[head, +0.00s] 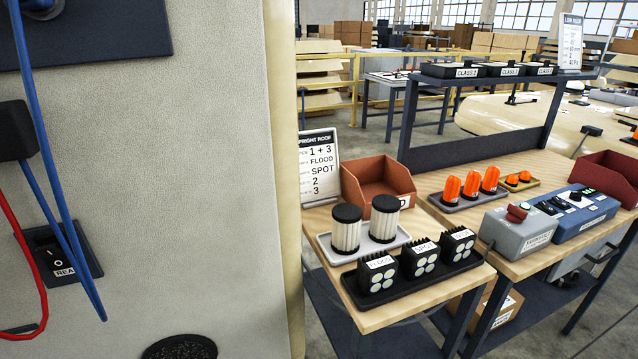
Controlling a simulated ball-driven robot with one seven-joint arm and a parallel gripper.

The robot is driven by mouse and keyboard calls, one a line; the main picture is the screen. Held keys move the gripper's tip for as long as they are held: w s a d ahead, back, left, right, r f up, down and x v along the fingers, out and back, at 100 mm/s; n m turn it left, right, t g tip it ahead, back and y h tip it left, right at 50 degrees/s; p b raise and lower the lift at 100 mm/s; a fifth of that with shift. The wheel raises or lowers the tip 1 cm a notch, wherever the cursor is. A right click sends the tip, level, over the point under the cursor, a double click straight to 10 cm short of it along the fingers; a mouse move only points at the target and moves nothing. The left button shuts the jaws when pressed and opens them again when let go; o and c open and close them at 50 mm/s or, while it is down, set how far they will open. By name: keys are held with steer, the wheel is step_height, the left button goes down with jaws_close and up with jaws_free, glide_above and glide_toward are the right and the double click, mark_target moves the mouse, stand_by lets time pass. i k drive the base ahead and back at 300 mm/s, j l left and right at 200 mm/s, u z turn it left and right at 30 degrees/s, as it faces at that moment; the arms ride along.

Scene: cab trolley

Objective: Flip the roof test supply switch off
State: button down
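No label that I can read names the roof test supply switch. On the trolley top at the right stands a grey box (508,236) with a red lever or knob (516,213) and a front label too small to read surely. Beside it is a blue box (584,221) with several small dark controls and green parts on top. I cannot tell the on or off position of these controls. A black rocker switch (55,258) with a partly hidden label starting "REA" sits on the pale panel at the left, behind blue cables. My gripper is not in view.
The pale panel (150,180) fills the left. Blue cables (45,130) and a red cable (25,240) hang there. The trolley holds black lamps (419,260), white cylinders (346,230), orange beacons (472,184), a rust-red bin (375,183) and a roof sign (320,170).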

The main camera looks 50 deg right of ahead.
mark_target(516, 214)
steer(key=z, duration=1.9)
